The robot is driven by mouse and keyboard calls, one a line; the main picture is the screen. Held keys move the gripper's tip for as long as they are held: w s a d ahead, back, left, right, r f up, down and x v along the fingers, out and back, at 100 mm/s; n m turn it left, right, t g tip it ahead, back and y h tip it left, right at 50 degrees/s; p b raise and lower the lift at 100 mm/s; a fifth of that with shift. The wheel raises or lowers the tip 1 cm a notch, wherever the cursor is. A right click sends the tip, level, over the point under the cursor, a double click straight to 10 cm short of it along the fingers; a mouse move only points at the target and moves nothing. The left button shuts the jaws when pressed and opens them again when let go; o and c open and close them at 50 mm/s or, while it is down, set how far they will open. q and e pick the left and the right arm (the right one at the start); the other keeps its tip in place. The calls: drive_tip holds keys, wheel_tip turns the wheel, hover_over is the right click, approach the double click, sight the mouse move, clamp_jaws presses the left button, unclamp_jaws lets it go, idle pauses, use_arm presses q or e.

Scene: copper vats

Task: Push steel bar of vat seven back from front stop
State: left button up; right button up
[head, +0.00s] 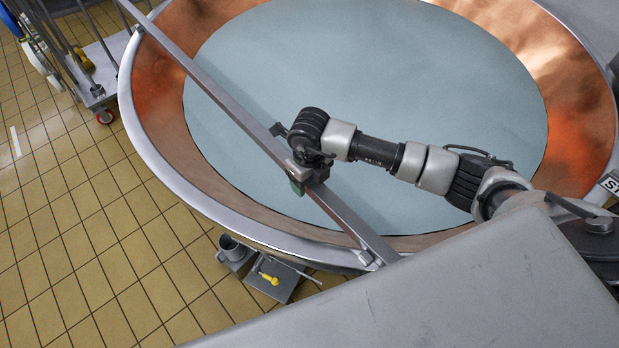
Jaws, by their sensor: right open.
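The steel bar (222,97) lies slantwise across the copper vat (165,115), which is filled with pale, smooth liquid (400,75). Its near end sits on the rim by a small metal bracket (366,257), at the lower middle of the head view. My right gripper (297,180) is open at the bar, a little nearer its front end than its middle. A greenish fingertip shows on the left side of the bar. The wrist hides part of the bar, and I cannot tell whether the fingers touch it. My left gripper is out of view.
A wheeled trolley (97,92) with tools stands at the upper left. A small grey box (270,284) with a yellow-handled tool and a metal cup (232,248) are below the vat's front rim. The tiled floor (90,235) at left is mostly clear.

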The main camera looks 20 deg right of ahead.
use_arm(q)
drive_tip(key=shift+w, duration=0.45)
use_arm(e)
drive_tip(key=shift+f, duration=0.3)
